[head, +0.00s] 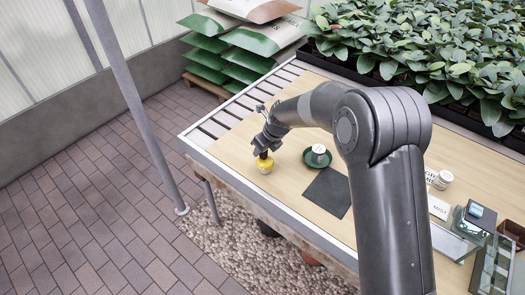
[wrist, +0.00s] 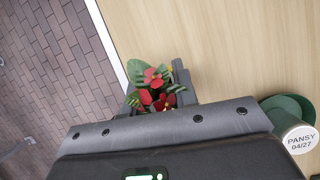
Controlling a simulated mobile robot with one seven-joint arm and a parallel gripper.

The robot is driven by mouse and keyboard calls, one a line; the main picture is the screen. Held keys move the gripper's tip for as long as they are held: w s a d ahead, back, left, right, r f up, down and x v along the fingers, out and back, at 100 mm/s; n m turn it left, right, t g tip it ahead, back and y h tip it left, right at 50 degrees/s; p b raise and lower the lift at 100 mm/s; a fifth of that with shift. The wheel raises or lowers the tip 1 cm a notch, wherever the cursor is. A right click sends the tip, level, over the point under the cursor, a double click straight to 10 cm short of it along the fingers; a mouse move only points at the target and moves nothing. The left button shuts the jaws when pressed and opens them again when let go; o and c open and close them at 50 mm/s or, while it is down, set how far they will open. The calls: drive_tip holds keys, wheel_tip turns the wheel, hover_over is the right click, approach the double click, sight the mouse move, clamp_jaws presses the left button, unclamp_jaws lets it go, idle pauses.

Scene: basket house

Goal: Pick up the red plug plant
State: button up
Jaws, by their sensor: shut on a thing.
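The red plug plant (wrist: 158,98) shows in the wrist view as red flowers with green leaves between my fingers. My gripper (wrist: 154,80) is shut on it. In the head view my gripper (head: 265,148) points down near the table's left front edge. A small yellow pot (head: 265,165) is directly below my fingertips, with a dark brown patch between them. I cannot tell whether the plant's plug is inside the pot or just above it. The flowers are hidden by my gripper in the head view.
A white jar (head: 440,179), sign (head: 439,208) and glass boxes stand farther right. Leafy plants (head: 440,50) fill the back. The table edge (head: 230,172) is close by.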

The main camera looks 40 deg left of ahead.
drive_tip(key=shift+r, duration=0.1)
wheel_tip(320, 180, up, 4)
drive_tip(key=w+d+r+n+g, duration=0.3)
drive_tip(key=d+r+n+g, duration=0.3)
drive_tip(key=d+n, duration=0.55)
drive_tip(key=shift+m+t, duration=0.55)
drive_tip(key=shift+t, duration=0.05)
drive_tip(key=s+a+f, duration=0.1)
drive_tip(key=a+f, duration=0.1)
drive_tip(key=a, duration=0.1)
drive_tip(key=s+a+f, duration=0.1)
drive_tip(key=a, duration=0.2)
drive_tip(key=s+a+f, duration=0.2)
drive_tip(key=a, duration=0.1)
drive_tip(key=shift+a+f, duration=0.35)
drive_tip(key=shift+f, duration=1.95)
drive_tip(key=shift+f, duration=0.1)
drive_tip(key=o, duration=1)
